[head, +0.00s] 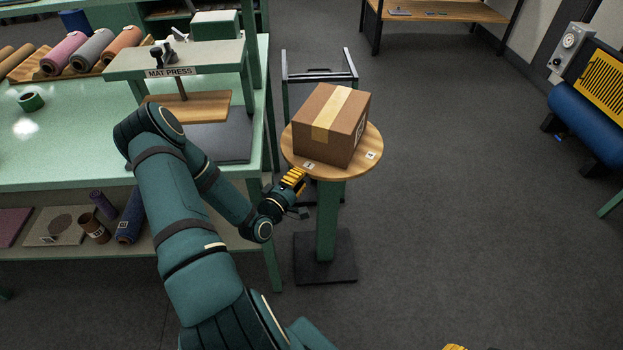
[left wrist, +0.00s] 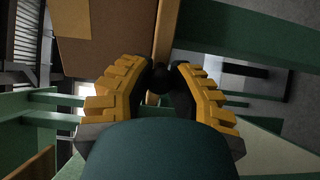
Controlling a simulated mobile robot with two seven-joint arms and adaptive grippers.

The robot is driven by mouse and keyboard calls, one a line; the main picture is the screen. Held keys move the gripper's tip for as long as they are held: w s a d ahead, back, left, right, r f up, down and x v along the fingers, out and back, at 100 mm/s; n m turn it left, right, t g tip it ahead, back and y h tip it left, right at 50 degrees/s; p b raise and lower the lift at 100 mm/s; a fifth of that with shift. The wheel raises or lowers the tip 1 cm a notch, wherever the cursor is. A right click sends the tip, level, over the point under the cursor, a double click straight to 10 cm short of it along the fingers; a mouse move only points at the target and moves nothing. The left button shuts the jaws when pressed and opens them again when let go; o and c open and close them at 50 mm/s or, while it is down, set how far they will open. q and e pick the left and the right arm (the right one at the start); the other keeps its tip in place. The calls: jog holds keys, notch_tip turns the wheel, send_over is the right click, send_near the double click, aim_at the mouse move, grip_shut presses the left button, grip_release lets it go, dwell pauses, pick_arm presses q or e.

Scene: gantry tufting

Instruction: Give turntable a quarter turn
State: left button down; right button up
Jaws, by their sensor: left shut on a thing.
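The turntable (head: 292,153) is a round wooden disc on a green post with a dark square foot. A taped brown cardboard box (head: 322,140) sits on it. Small white number labels lie on the disc near its front and right edge. My left gripper (head: 297,180) is at the disc's front left rim. In the left wrist view its yellow fingers (left wrist: 160,78) are shut on a small dark round knob at the edge of the wooden disc (left wrist: 165,35). The box (left wrist: 100,38) shows beyond. Only a yellow bit of my right gripper (head: 455,347) shows at the bottom edge.
A green workbench (head: 80,160) with a mat press (head: 175,62) stands left of the turntable. A dark frame (head: 318,77) stands behind it. A blue roller machine (head: 590,115) is at the far right. The floor right of the turntable is clear.

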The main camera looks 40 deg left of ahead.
pick_arm(q)
jog(key=shift+a, duration=0.15)
dwell(0.4)
jog(key=c, duration=0.8)
grip_release()
jog(key=v, duration=1.2)
